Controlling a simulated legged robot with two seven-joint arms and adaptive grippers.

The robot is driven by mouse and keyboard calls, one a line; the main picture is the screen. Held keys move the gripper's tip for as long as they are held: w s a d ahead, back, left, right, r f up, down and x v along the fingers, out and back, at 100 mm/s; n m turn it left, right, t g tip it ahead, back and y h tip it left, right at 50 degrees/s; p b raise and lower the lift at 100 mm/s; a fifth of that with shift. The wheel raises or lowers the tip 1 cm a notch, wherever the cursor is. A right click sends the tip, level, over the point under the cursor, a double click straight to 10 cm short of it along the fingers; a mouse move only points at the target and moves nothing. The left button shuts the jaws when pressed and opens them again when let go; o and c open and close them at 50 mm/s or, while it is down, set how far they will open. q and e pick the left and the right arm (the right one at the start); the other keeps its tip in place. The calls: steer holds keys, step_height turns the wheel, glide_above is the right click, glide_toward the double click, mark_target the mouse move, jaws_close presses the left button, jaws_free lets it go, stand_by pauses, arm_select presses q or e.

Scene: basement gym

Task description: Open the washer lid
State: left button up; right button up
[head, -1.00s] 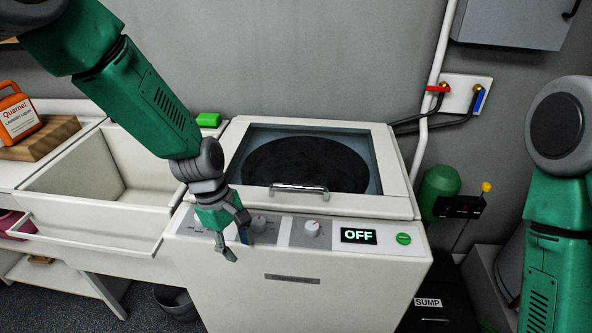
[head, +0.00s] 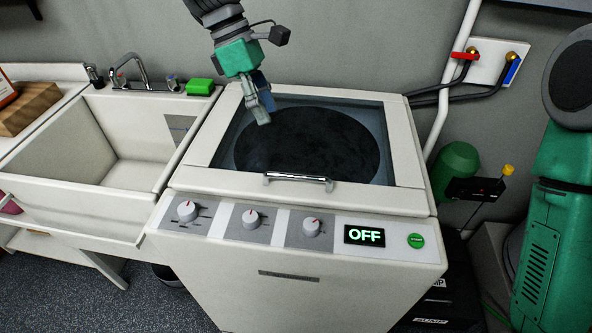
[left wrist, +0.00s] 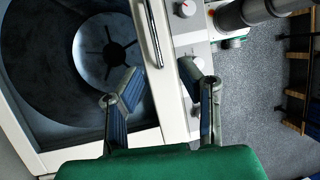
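The washer (head: 230,285) is a white top-loader. Its lid (head: 405,160) is closed, with a white frame around a dark glass window. A chrome handle (head: 298,180) runs along the lid's front edge, and it also shows in the left wrist view (left wrist: 150,35). My left gripper (head: 260,108) is above the glass, behind the handle and to its left in the head view. In the left wrist view my left gripper (left wrist: 165,88) has its fingers spread wide with nothing between them, and the handle lies beyond the fingertips. My right gripper is out of view.
The front panel has several knobs (head: 252,218), an OFF display (head: 366,235) and a green button (head: 415,241). A white sink (head: 140,150) adjoins on the left, with a green block (head: 199,86). Pipes (head: 445,95) run up the wall at right.

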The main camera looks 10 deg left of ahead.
arm_select(q)
step_height(320, 180, down, 2)
steer(key=w+b, duration=0.1)
steer(key=b, duration=0.2)
glide_toward(296, 170)
steer(key=s+d+f, duration=0.1)
steer(key=s, duration=0.1)
steer(key=s+d+f, duration=0.1)
steer(key=s+d, duration=0.1)
steer(key=s+d+f, duration=0.1)
steer(key=s+f, duration=0.1)
steer(key=shift+s+d+f+p, duration=0.1)
steer(key=shift+s+d+p, duration=0.1)
steer(key=shift+s+p, duration=0.1)
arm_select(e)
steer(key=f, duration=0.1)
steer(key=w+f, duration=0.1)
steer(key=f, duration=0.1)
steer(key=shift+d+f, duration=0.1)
arm_select(q)
jaws_close()
